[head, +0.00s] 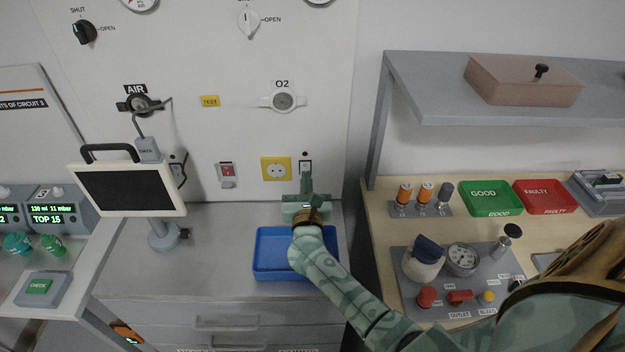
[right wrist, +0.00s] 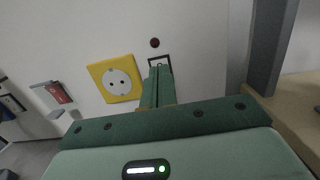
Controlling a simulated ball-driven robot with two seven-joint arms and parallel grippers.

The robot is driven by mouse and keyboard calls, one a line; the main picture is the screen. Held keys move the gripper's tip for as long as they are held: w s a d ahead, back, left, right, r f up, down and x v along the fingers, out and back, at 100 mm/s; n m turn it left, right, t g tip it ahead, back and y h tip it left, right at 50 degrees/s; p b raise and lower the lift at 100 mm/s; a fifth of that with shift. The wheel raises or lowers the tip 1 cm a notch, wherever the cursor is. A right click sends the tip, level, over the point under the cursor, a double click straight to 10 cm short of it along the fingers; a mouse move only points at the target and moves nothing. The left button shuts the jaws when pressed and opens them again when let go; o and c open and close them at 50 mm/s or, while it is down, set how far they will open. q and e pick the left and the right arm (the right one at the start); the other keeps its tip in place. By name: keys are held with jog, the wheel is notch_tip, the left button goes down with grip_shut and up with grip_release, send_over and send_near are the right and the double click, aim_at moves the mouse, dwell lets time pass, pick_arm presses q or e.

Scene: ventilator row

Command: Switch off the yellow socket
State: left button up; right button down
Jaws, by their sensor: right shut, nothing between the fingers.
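The yellow socket (head: 276,163) is set in the white wall panel, with a round white two-hole face. It also shows in the right wrist view (right wrist: 102,71). Just right of it is a small switch with a black outline (head: 305,163), and a small dark round spot (head: 305,154) lies above it. In the right wrist view the spot (right wrist: 154,43) looks dark brown. My right gripper (head: 306,178) is shut and empty, its fingertips in front of the lower part of the switch. The fingers hide most of the switch, and I cannot tell whether they touch it. My left gripper is not in view.
A blue tray (head: 262,274) lies on the grey counter below my right gripper. A red switch (head: 227,169) is on the panel left of the socket. A monitor on a stand (head: 126,190) is further left. A shelf post (head: 380,130) rises to the right.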

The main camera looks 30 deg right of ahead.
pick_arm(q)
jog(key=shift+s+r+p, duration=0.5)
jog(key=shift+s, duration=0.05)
pick_arm(e)
jog(key=s+a+r, duration=0.1)
jog(key=s+a, duration=0.4)
jog(key=s, duration=0.4)
jog(key=shift+s+a+r, duration=0.2)
jog(key=shift+a+r, duration=0.05)
jog(key=shift+a, duration=0.05)
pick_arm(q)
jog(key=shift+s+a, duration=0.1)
pick_arm(e)
jog(key=shift+f, duration=0.1)
